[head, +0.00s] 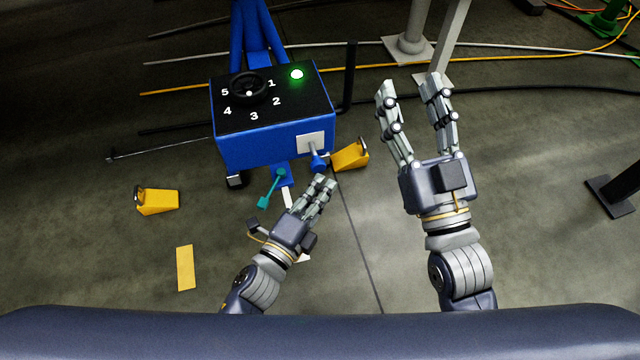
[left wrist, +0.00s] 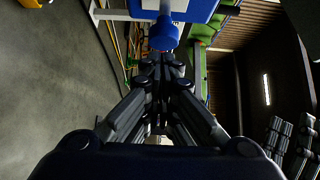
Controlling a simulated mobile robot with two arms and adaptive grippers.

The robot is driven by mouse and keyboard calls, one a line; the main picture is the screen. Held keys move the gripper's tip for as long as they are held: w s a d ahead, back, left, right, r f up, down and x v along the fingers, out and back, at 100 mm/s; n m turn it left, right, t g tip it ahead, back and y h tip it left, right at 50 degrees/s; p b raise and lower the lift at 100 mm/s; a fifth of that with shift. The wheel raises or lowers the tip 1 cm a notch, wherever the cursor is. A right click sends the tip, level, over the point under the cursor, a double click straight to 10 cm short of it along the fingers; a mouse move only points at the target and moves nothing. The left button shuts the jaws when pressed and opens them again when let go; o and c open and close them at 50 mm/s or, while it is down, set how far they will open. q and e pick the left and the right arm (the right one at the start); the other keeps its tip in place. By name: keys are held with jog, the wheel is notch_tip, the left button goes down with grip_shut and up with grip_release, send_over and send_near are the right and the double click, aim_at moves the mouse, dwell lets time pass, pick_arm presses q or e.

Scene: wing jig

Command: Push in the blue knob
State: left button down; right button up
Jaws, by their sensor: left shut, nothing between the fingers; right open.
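The blue knob (head: 318,161) sticks out from a white plate (head: 311,142) on the front of the blue box (head: 262,146), near its right corner. In the left wrist view the knob (left wrist: 164,34) is straight ahead, just beyond the fingertips. My left gripper (head: 325,182) is shut and empty, with its tips just below the knob in the head view. I cannot tell whether they touch it. My right gripper (head: 411,85) is open and empty, to the right of the box.
The box top has a black dial (head: 247,87) with numbers and a lit green light (head: 297,74). A teal lever (head: 271,188) hangs below the box, left of my left gripper. Yellow wheel chocks (head: 350,155) (head: 157,200) stand on the floor. Cables cross the floor behind.

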aim_at(314, 170)
pick_arm(q)
jog(key=shift+w+a, duration=0.15)
jog(key=shift+w, duration=0.25)
pick_arm(e)
jog(key=shift+r, duration=0.2)
jog(key=shift+s, duration=0.1)
pick_arm(q)
jog(key=w, duration=0.1)
jog(key=w+a, duration=0.1)
jog(key=w, duration=0.1)
jog(key=shift+w+p, duration=0.2)
jog(key=shift+p, duration=0.2)
jog(key=shift+w+r, duration=0.1)
pick_arm(e)
jog(key=f+g, duration=0.1)
jog(key=w+f, duration=0.1)
jog(key=f, duration=0.1)
jog(key=shift+d+f+g+h, duration=0.1)
jog(key=shift+f+g+h, duration=0.2)
jog(key=shift+g+h, duration=0.1)
pick_arm(q)
jog(key=shift+w+a, duration=0.1)
